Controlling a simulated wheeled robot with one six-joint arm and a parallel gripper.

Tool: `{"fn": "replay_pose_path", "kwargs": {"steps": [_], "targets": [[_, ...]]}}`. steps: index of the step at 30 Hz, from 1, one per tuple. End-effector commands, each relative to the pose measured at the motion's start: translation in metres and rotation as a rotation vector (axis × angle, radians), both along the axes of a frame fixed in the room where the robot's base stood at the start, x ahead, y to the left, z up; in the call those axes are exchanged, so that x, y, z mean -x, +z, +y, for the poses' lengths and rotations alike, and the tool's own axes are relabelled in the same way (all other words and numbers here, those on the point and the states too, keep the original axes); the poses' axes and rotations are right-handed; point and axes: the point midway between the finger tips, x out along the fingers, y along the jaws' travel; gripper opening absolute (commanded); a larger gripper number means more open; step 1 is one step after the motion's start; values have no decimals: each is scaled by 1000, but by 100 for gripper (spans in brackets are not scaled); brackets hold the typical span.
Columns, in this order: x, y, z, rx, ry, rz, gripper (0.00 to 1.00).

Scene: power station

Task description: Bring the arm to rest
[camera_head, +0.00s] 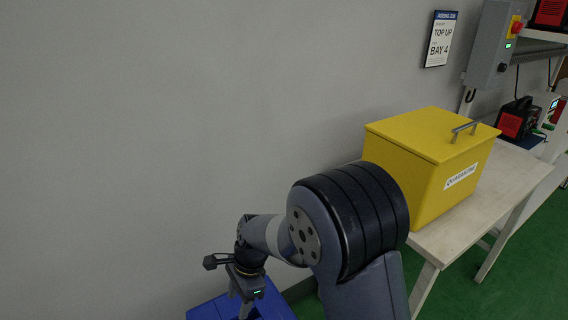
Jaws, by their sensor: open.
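My gripper (229,266) is at the lower left of the head view, at the end of my bent arm (345,225). It hangs above a blue surface (270,301) at the bottom edge and is apart from the grey wall. Its jaws look spread, with nothing seen between them. The lower part of the gripper is partly hard to make out against the blue. My large dark arm joint fills the lower middle of the view.
A yellow lidded box (410,135) labelled quarantine stands on a pale wooden table (498,205), close to the right of my arm. A grey control box (491,45) and a sign (440,39) are on the wall. Red devices (514,121) stand farther right. Green floor (530,270) is open.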

Motion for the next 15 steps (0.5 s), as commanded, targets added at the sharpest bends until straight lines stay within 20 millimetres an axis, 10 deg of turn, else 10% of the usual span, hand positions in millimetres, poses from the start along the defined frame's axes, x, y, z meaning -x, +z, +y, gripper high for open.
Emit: {"fn": "replay_pose_path", "kwargs": {"steps": [15], "targets": [[0,63,0,0,0,-1,49]]}}
